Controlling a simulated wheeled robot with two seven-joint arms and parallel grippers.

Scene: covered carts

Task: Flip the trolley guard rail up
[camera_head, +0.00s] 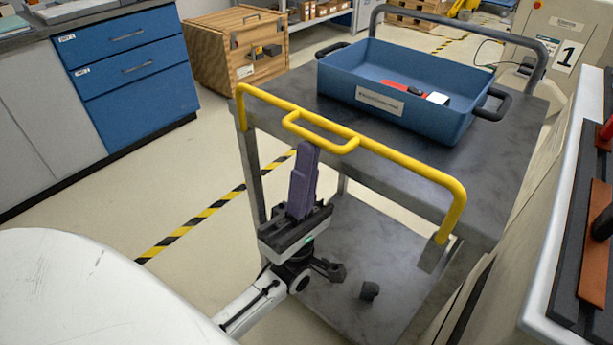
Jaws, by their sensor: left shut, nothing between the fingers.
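The trolley (395,165) has a dark grey top and a lower shelf. Its yellow guard rail (400,160) runs along the near edge of the top, and its two ends bend down to the trolley's near corners. A small yellow handle loop (318,133) juts from the rail toward me. My left gripper (306,148) points upward in front of the trolley, its purple fingers shut and empty. The fingertips are just below the handle loop; I cannot tell whether they touch it. My right gripper is not in view.
A blue bin (345,90) with a red item (398,86) stands on the trolley top. A grey push bar (455,18) rises behind it. Blue drawers (135,68) and a wooden crate (215,55) stand left. A white-edged panel (557,200) is close at right.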

